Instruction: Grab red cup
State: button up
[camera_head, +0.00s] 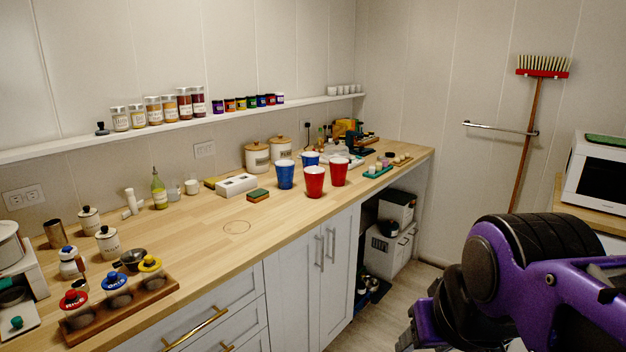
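Two red cups stand upright on the wooden counter. The nearer red cup (314,183) is close to the front edge, and the other red cup (339,171) is just behind it to the right. Both have white rims. My purple and black arm (520,290) fills the lower right, off to the right of the counter and well apart from both cups. Dark ridged parts show at its lower left end, partly cut off by the frame. Its fingertips cannot be made out, nor whether the gripper is open or shut. Nothing touches the cups from my side.
Blue cups (285,175) stand left of and behind the red ones. A green and brown sponge (258,195) and a white box (237,185) lie to the left. A teal tray (378,171) lies to the right. The counter's front middle (215,235) is clear.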

aim_at(314, 176)
jog(key=i+l, duration=0.65)
jog(key=i+u, duration=0.05)
jog(key=i, duration=0.05)
